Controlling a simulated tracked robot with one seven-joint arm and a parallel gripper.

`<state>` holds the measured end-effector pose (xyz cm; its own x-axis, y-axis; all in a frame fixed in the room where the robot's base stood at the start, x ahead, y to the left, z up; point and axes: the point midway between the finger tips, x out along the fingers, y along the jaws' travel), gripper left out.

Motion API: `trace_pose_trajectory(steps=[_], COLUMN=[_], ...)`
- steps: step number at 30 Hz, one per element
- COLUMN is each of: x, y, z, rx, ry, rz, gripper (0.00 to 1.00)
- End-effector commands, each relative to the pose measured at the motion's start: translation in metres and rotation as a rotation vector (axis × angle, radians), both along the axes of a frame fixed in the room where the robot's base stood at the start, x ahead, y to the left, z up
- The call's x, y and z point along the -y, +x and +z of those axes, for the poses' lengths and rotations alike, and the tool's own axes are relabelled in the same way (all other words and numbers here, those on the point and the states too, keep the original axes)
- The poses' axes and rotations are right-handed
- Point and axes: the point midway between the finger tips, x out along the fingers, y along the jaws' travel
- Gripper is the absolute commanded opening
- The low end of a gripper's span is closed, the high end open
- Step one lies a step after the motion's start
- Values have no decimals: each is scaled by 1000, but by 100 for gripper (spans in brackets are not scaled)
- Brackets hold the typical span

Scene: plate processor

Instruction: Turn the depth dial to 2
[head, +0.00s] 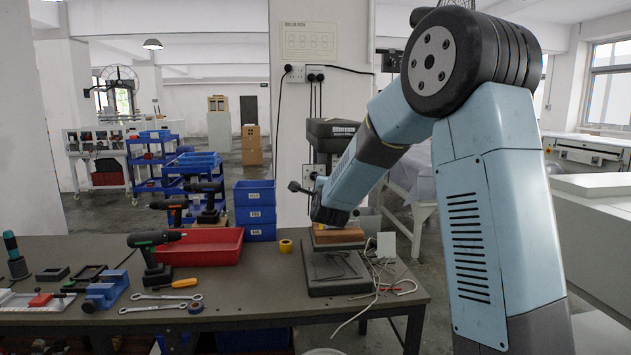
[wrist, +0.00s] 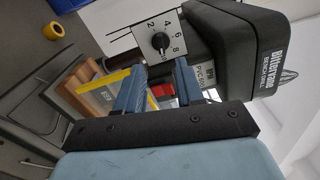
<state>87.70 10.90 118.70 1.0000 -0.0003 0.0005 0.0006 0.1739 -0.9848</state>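The depth dial (wrist: 161,41) is a black knob on a white plate with the numbers 2, 4, 6, 8 and 10, in the upper middle of the wrist view. Its pale pointer mark seems to be near the 10, but it is small. The dial sits on the dark drill-press-like machine (wrist: 240,50), which also shows in the head view (head: 331,129). My gripper (wrist: 158,84) has its two blue fingers apart with nothing clasped, below the dial in the picture and apart from it.
A red part (wrist: 162,91) and a yellow strip (wrist: 98,82) show near the fingers. A black-knobbed lever (head: 294,187) sticks out left. Yellow tape (head: 286,246), a red tray (head: 200,247) and tools lie leftward.

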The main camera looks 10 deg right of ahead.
Motion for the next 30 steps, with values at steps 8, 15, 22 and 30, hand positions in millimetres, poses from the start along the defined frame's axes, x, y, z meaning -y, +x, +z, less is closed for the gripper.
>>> trace_pose_trajectory(steps=[8, 15, 22, 30], x=[-1, 0, 0, 0], y=[49, 76, 83, 83], z=[-1, 0, 0, 0], rx=[-1, -1, -1, -1], ry=[1, 0, 0, 0], rz=[1, 0, 0, 0], gripper=[37, 37, 37, 31])
